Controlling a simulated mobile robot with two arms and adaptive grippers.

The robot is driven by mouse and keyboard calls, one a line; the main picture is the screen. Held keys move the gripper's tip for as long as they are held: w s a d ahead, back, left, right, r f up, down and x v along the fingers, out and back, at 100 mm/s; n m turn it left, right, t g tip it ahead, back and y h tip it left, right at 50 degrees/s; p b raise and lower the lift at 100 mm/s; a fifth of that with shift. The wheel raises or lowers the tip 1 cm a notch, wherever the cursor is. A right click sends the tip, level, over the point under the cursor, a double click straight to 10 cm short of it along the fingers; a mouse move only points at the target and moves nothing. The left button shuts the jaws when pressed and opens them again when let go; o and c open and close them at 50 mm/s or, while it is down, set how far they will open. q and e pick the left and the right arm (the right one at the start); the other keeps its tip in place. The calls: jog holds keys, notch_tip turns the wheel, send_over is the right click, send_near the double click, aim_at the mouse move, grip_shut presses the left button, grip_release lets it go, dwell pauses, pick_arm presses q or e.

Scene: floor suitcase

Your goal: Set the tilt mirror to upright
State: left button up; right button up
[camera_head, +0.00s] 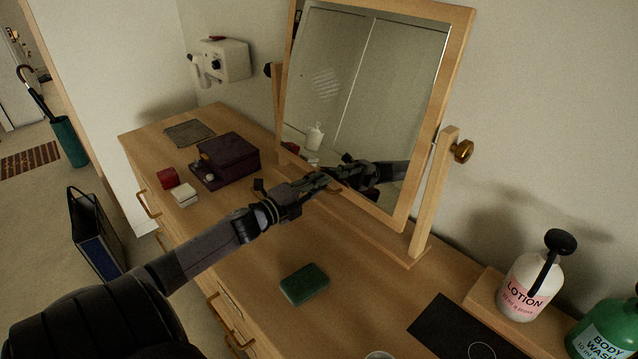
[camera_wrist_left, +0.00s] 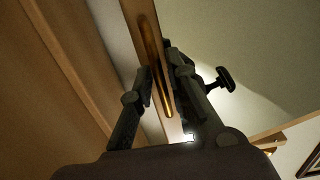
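The tilt mirror (camera_head: 459,50) has a light wooden frame and stands on the dresser between two wooden posts (camera_head: 432,195). A brass knob (camera_head: 462,151) is on the right post. The frame is not parallel to the posts; its lower edge sits forward and its top leans back. My left gripper (camera_head: 326,179) is at the mirror's lower edge. In the left wrist view my left gripper (camera_wrist_left: 158,80) has its fingers close on both sides of a thin golden-lit strip (camera_wrist_left: 152,45) at the wooden frame edge, seemingly shut on it. My right gripper is out of view.
A dark purple box (camera_head: 228,160), a red box (camera_head: 167,178) and a white block (camera_head: 184,194) lie left of my arm. A green sponge (camera_head: 304,284) lies in front. Lotion (camera_head: 530,288) and body wash (camera_head: 606,335) bottles stand right.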

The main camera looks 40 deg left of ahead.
pick_arm(q)
jog(key=shift+w, duration=0.2)
jog(key=shift+c, duration=0.5)
grip_shut()
jog(key=shift+f, duration=0.1)
